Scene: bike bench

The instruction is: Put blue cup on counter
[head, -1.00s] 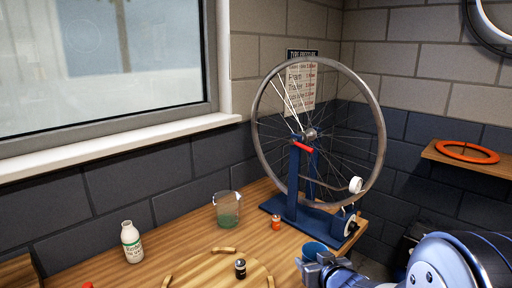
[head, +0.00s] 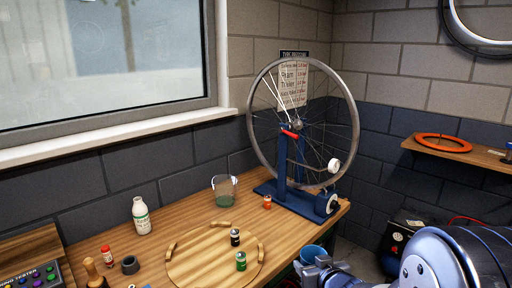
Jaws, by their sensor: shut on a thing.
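The blue cup (head: 312,254) is at the lower middle-right of the head view, by the right edge of the wooden counter (head: 176,199). My gripper (head: 308,268) is shut on the cup; its grey jaws are at the cup's near side. The cup looks upright with its opening facing up. My arm hides part of what lies below it. I cannot tell how high the cup is relative to the counter top.
A truing stand with a wheel (head: 283,190) stands at the counter's back right.

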